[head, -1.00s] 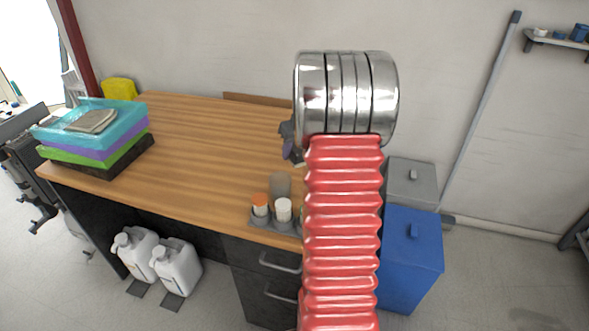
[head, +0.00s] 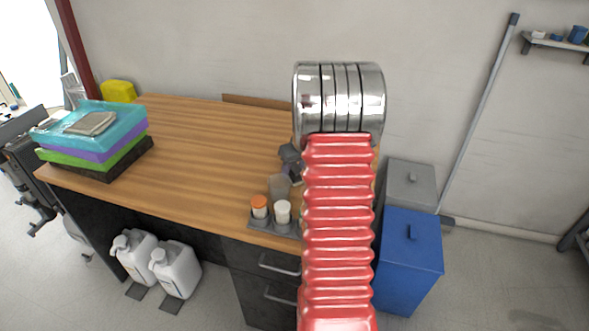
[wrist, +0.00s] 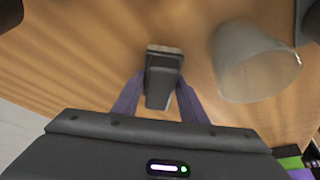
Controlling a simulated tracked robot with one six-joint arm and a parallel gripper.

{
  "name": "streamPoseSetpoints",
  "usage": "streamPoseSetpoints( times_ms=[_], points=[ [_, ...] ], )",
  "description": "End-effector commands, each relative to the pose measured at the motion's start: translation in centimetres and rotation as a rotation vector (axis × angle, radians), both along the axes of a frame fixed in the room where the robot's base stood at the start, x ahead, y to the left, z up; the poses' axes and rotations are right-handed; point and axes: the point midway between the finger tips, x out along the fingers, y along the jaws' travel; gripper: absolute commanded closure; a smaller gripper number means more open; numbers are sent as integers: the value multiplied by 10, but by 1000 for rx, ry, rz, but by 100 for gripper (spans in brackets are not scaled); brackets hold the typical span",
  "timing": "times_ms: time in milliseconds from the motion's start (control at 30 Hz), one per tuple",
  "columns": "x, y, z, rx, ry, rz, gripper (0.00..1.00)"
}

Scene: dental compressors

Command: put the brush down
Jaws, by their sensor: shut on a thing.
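In the wrist view the brush (wrist: 162,78), with a dark grey body and a pale strip at its far end, is between the two purple-grey fingers of my gripper (wrist: 158,98). My gripper is shut on it. Below and beyond it is the wooden worktop (wrist: 70,70); I cannot tell whether the brush touches the wood. In the head view my gripper (head: 291,160) shows only in part at the left of my red arm, above the right part of the worktop (head: 200,150). The brush cannot be made out there.
A translucent cup (wrist: 255,65) stands close to the right of the brush in the wrist view. In the head view a grey holder (head: 270,226) carries an orange-capped and a white-capped bottle at the front edge. Coloured trays (head: 95,140) are stacked at the left. The worktop's middle is bare.

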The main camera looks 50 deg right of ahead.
Motion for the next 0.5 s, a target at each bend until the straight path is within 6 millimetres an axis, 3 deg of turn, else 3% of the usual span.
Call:
streamPoseSetpoints(
  times_ms=[300, 333, 500],
  points=[
    [0, 0, -2, -1, -1, 1, 79],
    [0, 0, -2, -1, -1, 1, 60],
    [1, 0, -1, -1, -1, 1, 48]
  ],
)
